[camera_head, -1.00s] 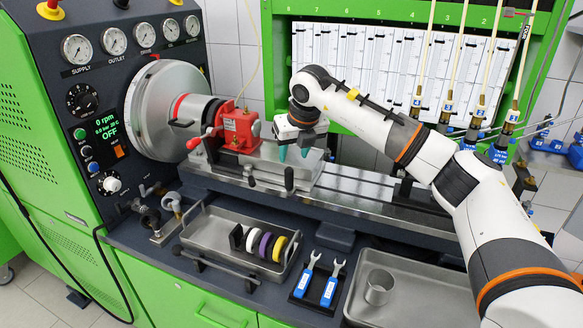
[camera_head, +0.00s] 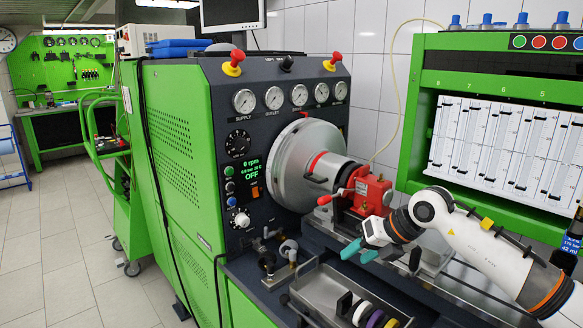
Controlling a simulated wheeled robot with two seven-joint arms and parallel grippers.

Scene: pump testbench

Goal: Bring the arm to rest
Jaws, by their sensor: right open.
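My right arm comes in from the right edge. My right gripper (camera_head: 358,253) is open and empty. Its two teal fingertips point left and down, in front of and just below the red pump (camera_head: 367,192). The gripper appears apart from the pump, but the depth gap is hard to judge. The pump with its red lever sits on the bench rail beside the large silver disc (camera_head: 305,165). My left gripper does not show.
A metal tray (camera_head: 318,282) with several coloured rings lies below my gripper. The control panel (camera_head: 246,170) reads 0 rpm and OFF. A green cabinet with white gauge sheets (camera_head: 500,150) stands behind my arm. Open tiled floor (camera_head: 60,240) is at the left.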

